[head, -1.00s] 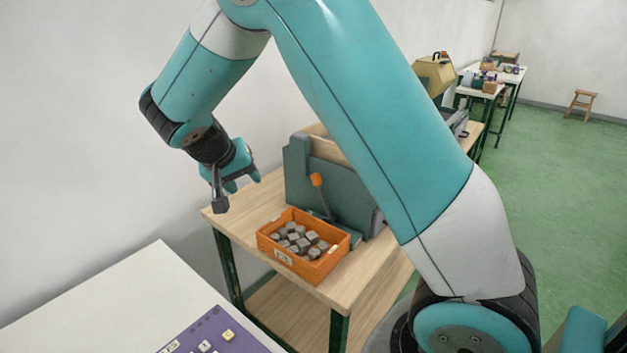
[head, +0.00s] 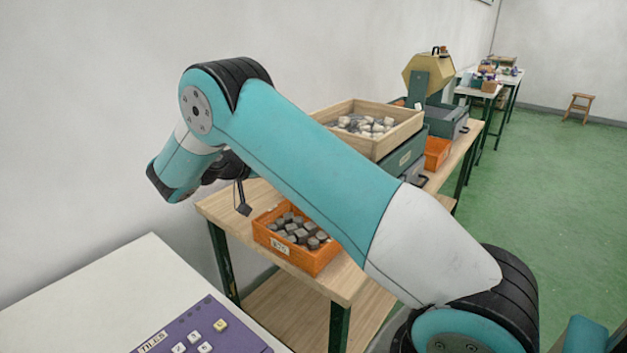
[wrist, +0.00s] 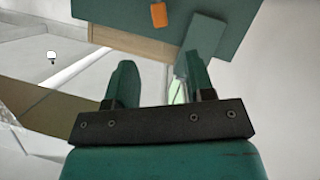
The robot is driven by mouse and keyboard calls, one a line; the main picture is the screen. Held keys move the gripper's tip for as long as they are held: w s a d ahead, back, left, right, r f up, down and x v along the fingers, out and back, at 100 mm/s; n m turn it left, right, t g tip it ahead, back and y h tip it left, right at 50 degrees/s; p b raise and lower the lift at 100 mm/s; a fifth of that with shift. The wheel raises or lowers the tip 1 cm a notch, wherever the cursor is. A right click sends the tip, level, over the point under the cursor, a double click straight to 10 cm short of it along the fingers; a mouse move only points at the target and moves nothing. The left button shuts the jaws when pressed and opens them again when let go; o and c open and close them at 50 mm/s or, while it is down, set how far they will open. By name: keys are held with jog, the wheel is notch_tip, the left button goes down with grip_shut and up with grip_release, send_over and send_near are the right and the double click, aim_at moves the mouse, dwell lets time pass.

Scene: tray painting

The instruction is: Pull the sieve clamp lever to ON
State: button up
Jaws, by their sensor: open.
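The sieve is a wooden-framed tray (head: 345,107) of pale lumps on a dark green body in the head view. The wrist view shows a green panel (wrist: 115,12) at the top, with an orange lever grip (wrist: 159,15) against it. The lever is hidden behind my arm in the head view, and its ON mark cannot be made out. My gripper (wrist: 162,78) is open and empty, with the orange grip beyond its fingers and apart from them. In the head view my gripper is mostly hidden behind my arm, above the table's left end.
An orange bin (head: 318,262) of dark lumps stands at the front of the wooden table (head: 222,211). A tan drum machine (head: 427,70) stands farther back. A white table with a purple tile board (head: 225,342) is at front left. Green floor lies open at right.

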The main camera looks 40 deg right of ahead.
jog(key=p+x, duration=0.2)
jog(key=x, duration=1.1)
jog(key=shift+s, duration=0.1)
grip_shut()
